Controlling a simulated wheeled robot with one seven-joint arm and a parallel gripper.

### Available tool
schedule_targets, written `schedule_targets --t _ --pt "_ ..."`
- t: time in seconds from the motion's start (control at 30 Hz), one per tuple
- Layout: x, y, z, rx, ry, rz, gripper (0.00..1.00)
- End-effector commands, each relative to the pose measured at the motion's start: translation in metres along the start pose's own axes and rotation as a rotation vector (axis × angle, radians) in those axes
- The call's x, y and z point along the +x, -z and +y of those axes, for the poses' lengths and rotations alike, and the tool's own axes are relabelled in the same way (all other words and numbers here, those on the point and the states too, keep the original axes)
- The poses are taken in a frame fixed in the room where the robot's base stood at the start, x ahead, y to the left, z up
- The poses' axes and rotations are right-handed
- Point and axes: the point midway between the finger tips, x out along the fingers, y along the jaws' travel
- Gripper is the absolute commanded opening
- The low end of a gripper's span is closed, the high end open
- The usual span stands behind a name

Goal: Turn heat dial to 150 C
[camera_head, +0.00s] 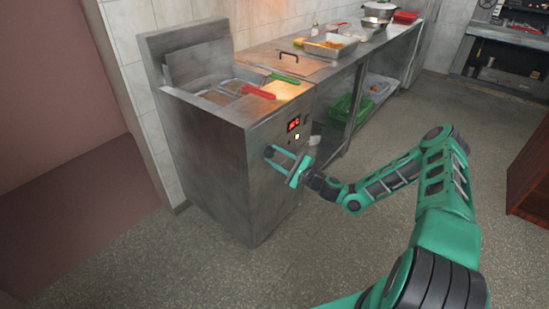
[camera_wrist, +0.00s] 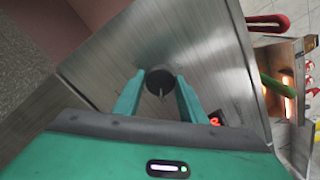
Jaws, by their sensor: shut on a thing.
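The heat dial (camera_wrist: 160,78) is a round dark knob on the front of a steel fryer (camera_head: 205,165). In the wrist view it sits between the two teal fingers of my gripper (camera_wrist: 157,92), with a pale line on its face. My gripper (camera_head: 282,162) is at the fryer's front panel in the head view and is shut on the dial. A red lit display (camera_head: 294,123) is on the panel above the gripper; its digits are too small to read. It also shows in the wrist view (camera_wrist: 215,118), partly cut off by my gripper.
A fryer basket with a red handle (camera_head: 258,92) and a green handle (camera_head: 285,78) lie on the fryer top. A steel counter with trays (camera_head: 331,45) runs to the back right. A green crate (camera_head: 345,108) is on its lower shelf. The floor in front is clear.

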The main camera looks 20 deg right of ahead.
Motion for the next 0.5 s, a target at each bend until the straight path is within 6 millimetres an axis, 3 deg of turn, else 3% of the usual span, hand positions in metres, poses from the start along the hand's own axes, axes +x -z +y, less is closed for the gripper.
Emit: schedule_targets --t 0.13,0.17,0.2,0.5 --pt "-0.0016 0.0055 -0.0005 -0.004 0.001 0.012 0.15" --pt "-0.0016 0.0055 -0.0005 -0.004 0.001 0.012 0.45" --pt "-0.0015 0.0051 -0.0004 -0.004 0.001 0.011 0.54" --pt "-0.0010 0.0018 0.0001 -0.003 0.000 0.004 0.56"
